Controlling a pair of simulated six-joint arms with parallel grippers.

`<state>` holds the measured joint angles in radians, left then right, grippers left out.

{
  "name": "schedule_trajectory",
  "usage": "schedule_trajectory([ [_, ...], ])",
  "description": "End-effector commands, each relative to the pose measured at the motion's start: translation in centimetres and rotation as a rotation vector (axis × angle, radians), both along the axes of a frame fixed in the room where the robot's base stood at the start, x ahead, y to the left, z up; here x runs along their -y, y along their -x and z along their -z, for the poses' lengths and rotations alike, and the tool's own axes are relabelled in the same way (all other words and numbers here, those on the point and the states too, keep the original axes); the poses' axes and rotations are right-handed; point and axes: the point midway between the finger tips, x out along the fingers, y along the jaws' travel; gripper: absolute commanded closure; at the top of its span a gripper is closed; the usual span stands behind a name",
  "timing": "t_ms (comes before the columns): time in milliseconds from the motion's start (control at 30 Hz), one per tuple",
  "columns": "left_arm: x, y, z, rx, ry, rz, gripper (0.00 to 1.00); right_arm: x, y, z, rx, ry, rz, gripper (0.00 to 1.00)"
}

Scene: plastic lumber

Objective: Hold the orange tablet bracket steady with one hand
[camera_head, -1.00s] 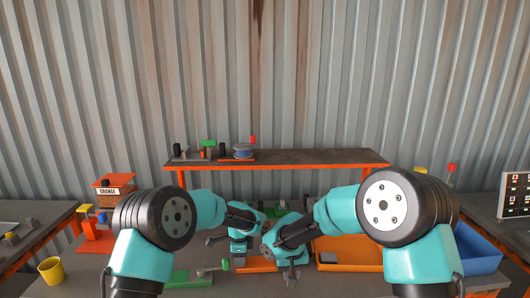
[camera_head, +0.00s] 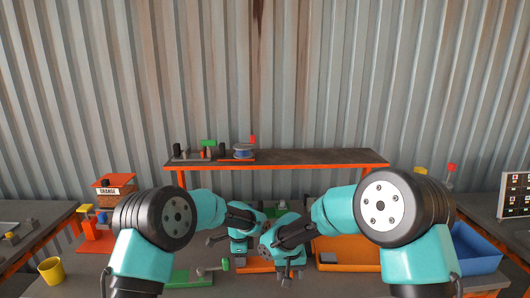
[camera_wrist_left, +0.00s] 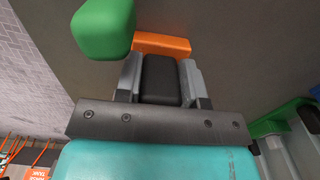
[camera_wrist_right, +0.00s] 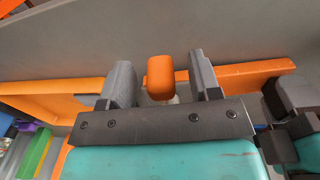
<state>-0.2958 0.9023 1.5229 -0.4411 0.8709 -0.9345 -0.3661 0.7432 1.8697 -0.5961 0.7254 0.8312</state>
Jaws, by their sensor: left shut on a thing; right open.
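The orange bracket (camera_head: 255,265) appears as a low orange piece on the bench between my grippers, partly hidden by them. My left gripper (camera_head: 239,262) points down at its left end. In the left wrist view, its fingers (camera_wrist_left: 160,66) are shut on a black block (camera_wrist_left: 160,82), with an orange piece (camera_wrist_left: 160,44) just beyond the fingertips; I cannot tell if they are joined. My right gripper (camera_head: 290,275) is open. In the right wrist view, an orange rounded handle-like thing (camera_wrist_right: 160,75) shows between its spread fingers (camera_wrist_right: 160,88), with gaps on both sides.
An orange tray (camera_head: 345,250) lies to the right, a blue bin (camera_head: 475,250) further right. A yellow cup (camera_head: 51,270) stands far left. A raised shelf (camera_head: 300,157) spans the back.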

Motion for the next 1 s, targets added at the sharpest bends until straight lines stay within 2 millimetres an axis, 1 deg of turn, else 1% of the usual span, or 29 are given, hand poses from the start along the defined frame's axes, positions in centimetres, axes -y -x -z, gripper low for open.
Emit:
schedule_trajectory([
  [167, 0.0, 0.0, 0.0, 0.001, 0.0, -0.001, 1.0, 0.0, -0.1, -0.9, 0.002, -0.001, 0.002, 0.43],
  [800, 0.0, 0.0, 0.0, 0.001, 0.0, -0.001, 1.0, 0.0, 0.0, -5.9, 0.002, -0.001, 0.001, 0.43],
  [1000, 0.0, 0.0, 0.0, 0.001, 0.0, -0.001, 1.0, 0.0, 0.0, -6.9, 0.0, 0.0, 0.0, 0.43],
])
